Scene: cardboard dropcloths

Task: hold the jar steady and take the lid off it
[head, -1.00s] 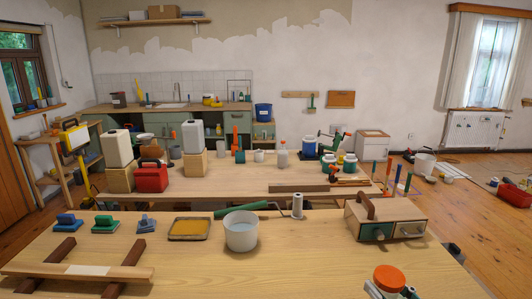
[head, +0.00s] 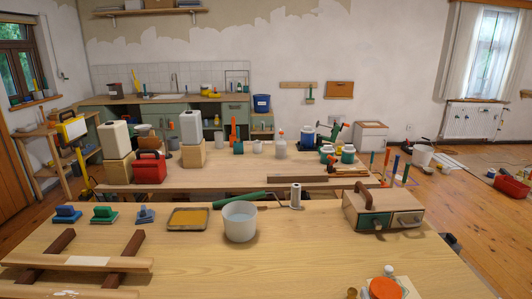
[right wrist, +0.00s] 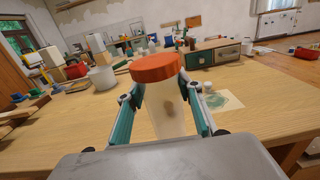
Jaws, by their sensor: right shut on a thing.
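The jar (right wrist: 168,115) is pale and see-through, with a brownish patch inside. It stands upright in the right wrist view. Its round orange lid (right wrist: 156,67) sits on its top. My right gripper (right wrist: 160,88) is shut on the jar, with one finger on each side below the lid. In the head view the lid (head: 385,289) shows at the bottom edge, right of the middle. The jar's body is hidden there by the lid and the picture edge. My left gripper is not in view.
A white pot (head: 240,224) and a yellow tray (head: 188,219) stand on the near table. A wooden drawer box (head: 382,211) is at its right back. A small white-topped item (head: 389,271) is just behind the lid. The table's middle front is clear.

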